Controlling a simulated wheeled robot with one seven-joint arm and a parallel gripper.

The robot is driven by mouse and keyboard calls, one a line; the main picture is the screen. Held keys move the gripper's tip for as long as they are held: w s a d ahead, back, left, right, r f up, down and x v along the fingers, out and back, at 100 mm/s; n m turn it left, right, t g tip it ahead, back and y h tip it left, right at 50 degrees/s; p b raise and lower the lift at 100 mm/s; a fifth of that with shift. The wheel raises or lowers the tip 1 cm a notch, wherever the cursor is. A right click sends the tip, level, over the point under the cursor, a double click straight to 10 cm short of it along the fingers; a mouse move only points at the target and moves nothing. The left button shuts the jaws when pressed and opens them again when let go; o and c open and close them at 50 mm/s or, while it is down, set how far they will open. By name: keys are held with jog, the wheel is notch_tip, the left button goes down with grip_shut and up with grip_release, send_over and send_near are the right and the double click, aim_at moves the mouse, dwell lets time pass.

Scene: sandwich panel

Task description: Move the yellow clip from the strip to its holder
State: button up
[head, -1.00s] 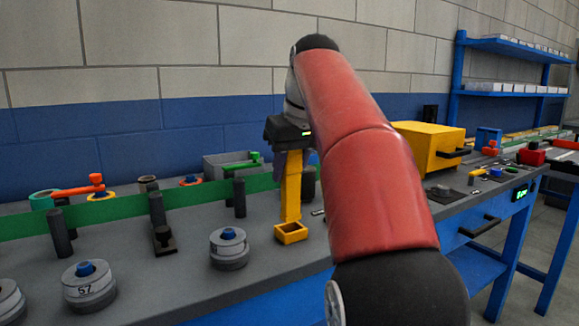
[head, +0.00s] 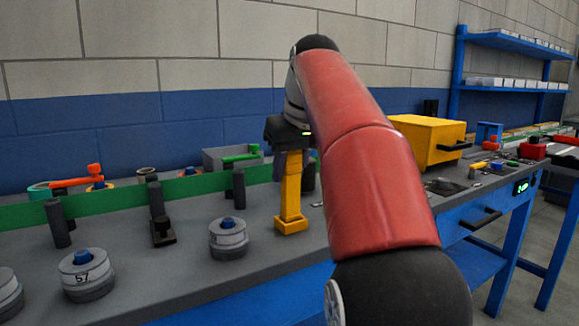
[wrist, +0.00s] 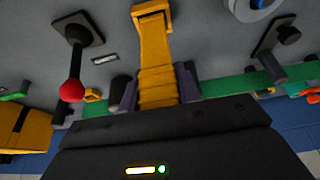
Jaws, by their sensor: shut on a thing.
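The yellow clip (head: 290,186) hangs upright below my gripper (head: 292,158), with a squared end at the bottom near the bench top. In the wrist view the clip (wrist: 155,55) runs out from between the dark fingers of my gripper (wrist: 158,88), which is shut on it. Its far end is a squared loop. The green strip (head: 110,207) runs along the bench behind the clip, held by dark posts. It also shows in the wrist view (wrist: 210,86). I cannot tell whether the clip touches the strip or the bench. I cannot make out which thing is its holder.
Grey weights (head: 228,240) with blue knobs stand at the front left. A black foot (head: 163,232) stands left of the clip. A yellow box (head: 425,140) is to the right, behind my arm. The wrist view shows a red-ball lever (wrist: 72,88) beside the clip.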

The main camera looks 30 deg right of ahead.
jog(key=shift+f+b, duration=0.6)
jog(key=shift+f, duration=0.2)
jog(key=o, duration=1.2)
notch_tip(320, 180, up, 5)
jog(key=p, duration=0.4)
jog(key=shift+r, duration=1.05)
